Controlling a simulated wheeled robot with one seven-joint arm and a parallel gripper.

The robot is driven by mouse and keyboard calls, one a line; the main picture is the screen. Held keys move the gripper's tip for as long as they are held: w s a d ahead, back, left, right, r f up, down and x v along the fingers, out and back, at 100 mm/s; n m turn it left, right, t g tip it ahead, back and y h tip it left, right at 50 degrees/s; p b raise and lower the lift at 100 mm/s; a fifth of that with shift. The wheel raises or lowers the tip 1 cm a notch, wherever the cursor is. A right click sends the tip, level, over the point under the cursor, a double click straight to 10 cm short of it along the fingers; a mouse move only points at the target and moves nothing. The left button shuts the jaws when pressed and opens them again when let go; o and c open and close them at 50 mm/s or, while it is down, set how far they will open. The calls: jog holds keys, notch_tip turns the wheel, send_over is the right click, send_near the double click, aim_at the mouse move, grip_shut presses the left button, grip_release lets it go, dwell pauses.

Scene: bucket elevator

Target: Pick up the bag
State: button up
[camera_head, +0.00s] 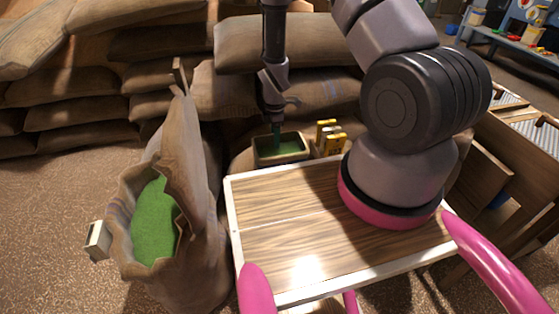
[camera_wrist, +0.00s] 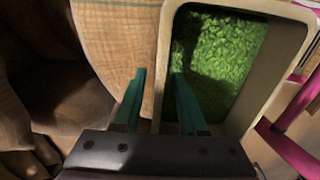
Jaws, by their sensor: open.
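An open burlap bag (camera_head: 190,235) of green grains (camera_head: 155,222) stands at the left in the head view, its mouth gaping. More closed burlap bags (camera_head: 290,45) are stacked behind. My gripper (camera_head: 277,132) is away from the open bag, pointing down at a small tan bucket (camera_head: 281,160) with green contents. In the wrist view, my gripper's teal fingers (camera_wrist: 158,92) are apart, one on each side of the bucket's left wall (camera_wrist: 163,62); green pellets (camera_wrist: 220,60) show inside. Whether they touch the wall I cannot tell. Nothing is held between them except possibly that wall.
A yellow object (camera_head: 329,138) stands right of the bucket. A wood-topped tray with a white rim (camera_head: 229,205) is in front, carrying my arm's base. A small pale box (camera_head: 97,240) sits by the open bag. Wooden crates (camera_head: 515,150) stand at the right. Floor at far left is clear.

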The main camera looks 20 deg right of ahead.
jog(key=shift+f, duration=0.6)
grip_shut()
jog(key=shift+r, duration=0.1)
dwell(0.9)
